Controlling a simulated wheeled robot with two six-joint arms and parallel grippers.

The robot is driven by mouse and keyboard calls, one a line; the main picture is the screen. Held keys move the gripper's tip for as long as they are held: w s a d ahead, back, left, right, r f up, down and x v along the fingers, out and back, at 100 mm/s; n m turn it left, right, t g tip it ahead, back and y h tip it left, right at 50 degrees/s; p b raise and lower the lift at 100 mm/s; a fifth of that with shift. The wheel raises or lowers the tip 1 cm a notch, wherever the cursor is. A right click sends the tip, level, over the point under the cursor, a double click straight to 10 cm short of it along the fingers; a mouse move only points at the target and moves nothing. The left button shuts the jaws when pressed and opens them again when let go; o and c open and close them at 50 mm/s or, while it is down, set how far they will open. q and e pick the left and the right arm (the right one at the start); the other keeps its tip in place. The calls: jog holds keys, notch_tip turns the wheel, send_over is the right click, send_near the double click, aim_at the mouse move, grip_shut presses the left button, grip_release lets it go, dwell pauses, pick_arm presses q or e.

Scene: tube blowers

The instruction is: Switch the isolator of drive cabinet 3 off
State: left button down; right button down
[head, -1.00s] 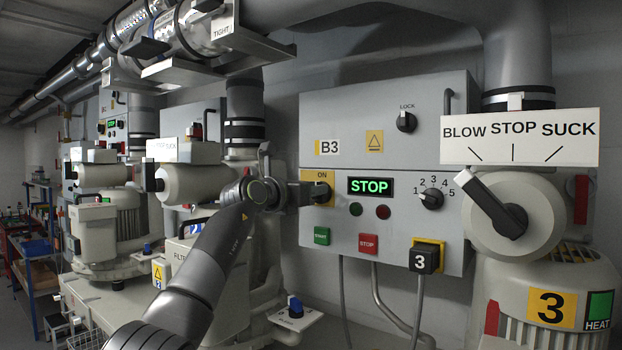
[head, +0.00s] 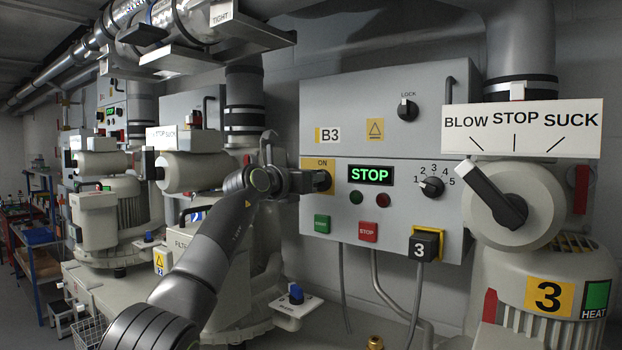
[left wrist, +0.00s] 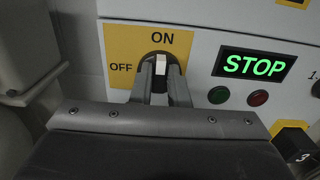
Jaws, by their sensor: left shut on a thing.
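Drive cabinet 3 (head: 385,130) is the grey box marked B3. Its isolator is a black rotary knob (left wrist: 157,62) with a white pointer mark, on a yellow plate (left wrist: 117,42) labelled ON at the top and OFF at the left. The pointer stands about upright, toward ON. My left gripper (left wrist: 161,88) is shut on the knob, with one finger on each side of it. In the head view my left gripper (head: 318,182) is at the cabinet's left edge and partly hides the knob. My right gripper is not in view.
A lit STOP display (head: 370,174), a green button (head: 322,223) and a red button (head: 368,231) are right of and below the isolator. A blower (head: 195,170) stands behind my left arm. A lever (head: 490,193) is at the right.

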pick_arm(q)
jog(key=shift+n, duration=0.3)
jog(key=shift+w+a+f+n+b, duration=0.15)
jog(key=shift+n+b, duration=0.85)
jog(key=shift+n, duration=1.9)
jog(key=shift+w+a+f+n+b, duration=0.15)
jog(key=shift+n+b, duration=0.85)
jog(key=shift+n, duration=1.9)
jog(key=shift+w+a+f+n+b, duration=0.2)
jog(key=shift+n+b, duration=0.8)
jog(key=shift+n, duration=1.9)
jog(key=shift+s, duration=0.15)
jog(key=c, duration=1.4)
grip_release()
jog(key=shift+f, duration=0.1)
